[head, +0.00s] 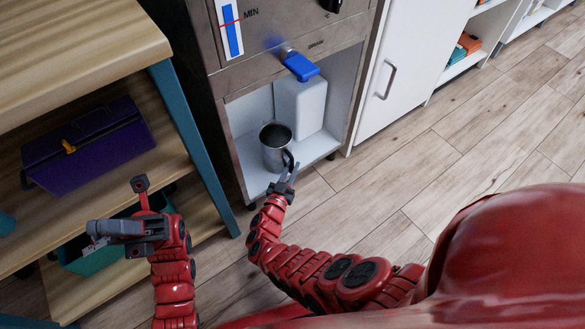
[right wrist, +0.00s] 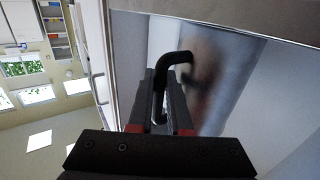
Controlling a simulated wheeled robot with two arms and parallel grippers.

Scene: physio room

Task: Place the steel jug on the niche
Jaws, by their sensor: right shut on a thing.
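The steel jug (head: 275,157) is in the niche (head: 247,172) at the lower front of a steel machine, upright near the front edge. From the head view I cannot tell whether its base touches the niche floor. My right gripper (head: 286,172) is shut on the jug's black handle, which also shows between the fingers in the right wrist view (right wrist: 172,62). The jug's steel body (right wrist: 205,85) is blurred there, just beyond the fingers. My left gripper (head: 113,207) is open and empty, away to the left in front of the wooden shelf.
The niche's side walls are close. A wooden shelf (head: 75,55) with a purple toolbox (head: 88,146) stands left, a white cabinet (head: 405,70) right. The floor in front is clear.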

